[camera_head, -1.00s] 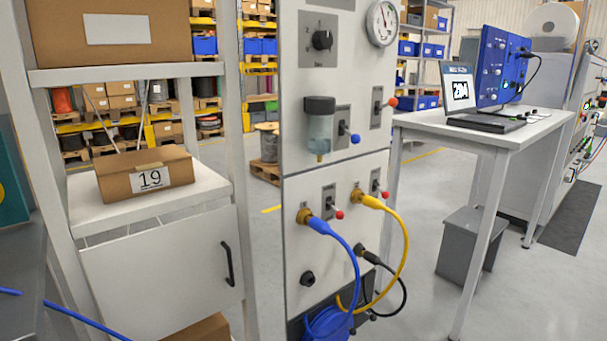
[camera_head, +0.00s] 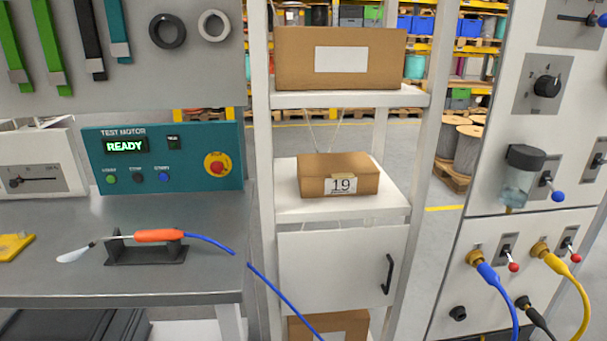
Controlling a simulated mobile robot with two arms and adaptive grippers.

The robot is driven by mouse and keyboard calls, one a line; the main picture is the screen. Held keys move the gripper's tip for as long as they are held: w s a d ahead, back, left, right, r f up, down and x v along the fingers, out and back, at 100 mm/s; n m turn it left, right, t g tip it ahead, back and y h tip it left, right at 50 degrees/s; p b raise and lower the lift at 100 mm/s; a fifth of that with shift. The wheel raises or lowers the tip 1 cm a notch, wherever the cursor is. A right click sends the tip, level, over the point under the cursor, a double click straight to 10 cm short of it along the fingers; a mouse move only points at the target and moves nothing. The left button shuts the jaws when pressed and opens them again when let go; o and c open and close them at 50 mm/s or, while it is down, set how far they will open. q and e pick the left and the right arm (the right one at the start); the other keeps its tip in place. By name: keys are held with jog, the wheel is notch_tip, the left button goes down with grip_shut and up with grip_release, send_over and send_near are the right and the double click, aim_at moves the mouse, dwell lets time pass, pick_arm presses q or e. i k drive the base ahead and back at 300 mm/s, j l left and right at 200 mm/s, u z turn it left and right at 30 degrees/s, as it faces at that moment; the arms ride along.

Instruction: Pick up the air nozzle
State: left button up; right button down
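Neither of my grippers is in view.
A teal test motor box (camera_head: 165,160) stands behind the nozzle. A yellow object (camera_head: 14,246) lies at the bench's left. A white shelf rack (camera_head: 345,205) with cardboard boxes stands right of the bench, then a panel (camera_head: 545,225) with blue, yellow and black hoses.

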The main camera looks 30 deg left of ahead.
aim_at(143, 236)
jog(key=u, duration=2.05)
